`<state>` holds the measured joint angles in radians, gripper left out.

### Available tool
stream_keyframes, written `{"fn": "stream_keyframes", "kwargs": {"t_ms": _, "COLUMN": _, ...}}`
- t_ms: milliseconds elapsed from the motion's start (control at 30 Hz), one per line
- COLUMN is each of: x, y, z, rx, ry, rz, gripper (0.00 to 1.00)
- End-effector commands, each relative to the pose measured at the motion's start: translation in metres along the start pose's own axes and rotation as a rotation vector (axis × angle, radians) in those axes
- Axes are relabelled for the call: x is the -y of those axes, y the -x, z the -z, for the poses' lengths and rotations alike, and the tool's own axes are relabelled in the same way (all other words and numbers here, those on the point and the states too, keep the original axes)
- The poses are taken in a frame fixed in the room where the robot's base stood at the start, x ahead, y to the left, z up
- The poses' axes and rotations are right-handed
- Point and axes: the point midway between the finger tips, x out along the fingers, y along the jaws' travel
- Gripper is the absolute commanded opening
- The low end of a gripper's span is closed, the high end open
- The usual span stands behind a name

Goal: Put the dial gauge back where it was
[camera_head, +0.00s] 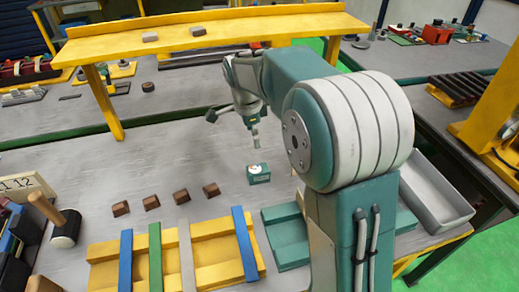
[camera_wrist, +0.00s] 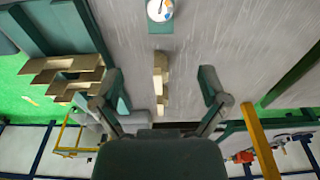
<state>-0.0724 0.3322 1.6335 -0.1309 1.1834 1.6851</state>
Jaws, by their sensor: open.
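The dial gauge (camera_head: 257,169) has a round white face and sits on a small teal block on the grey bench, left of my arm's big joint. It also shows at the top edge of the wrist view (camera_wrist: 160,10), partly cut off. My gripper (camera_head: 233,125) is open and empty above the bench, behind and above the gauge in the head view. In the wrist view its two fingers (camera_wrist: 160,88) are spread wide, with the gauge beyond them and apart from them.
Several brown blocks (camera_head: 181,196) stand in a row left of the gauge. A yellow rack with coloured bars (camera_head: 155,256) lies in front. A yellow raised shelf (camera_head: 215,30) spans the back. A grey tray (camera_head: 436,190) is at right. Tan blocks (camera_wrist: 160,75) show between the fingers.

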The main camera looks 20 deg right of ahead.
Motion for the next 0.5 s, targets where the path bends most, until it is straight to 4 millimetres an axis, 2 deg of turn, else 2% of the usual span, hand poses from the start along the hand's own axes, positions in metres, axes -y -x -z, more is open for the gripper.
{"fn": "stream_keyframes", "kwargs": {"t_ms": 167, "x": -0.029, "y": 0.028, "z": 0.006, "rx": 0.013, "ry": 0.156, "rz": 0.058, "gripper": 0.94}}
{"fn": "stream_keyframes", "kwargs": {"t_ms": 300, "x": -0.07, "y": 0.052, "z": 0.013, "rx": 0.014, "ry": 0.38, "rz": 0.134, "gripper": 0.94}}
{"fn": "stream_keyframes", "kwargs": {"t_ms": 500, "x": -0.129, "y": 0.073, "z": 0.018, "rx": -0.019, "ry": 0.701, "rz": 0.243, "gripper": 0.94}}
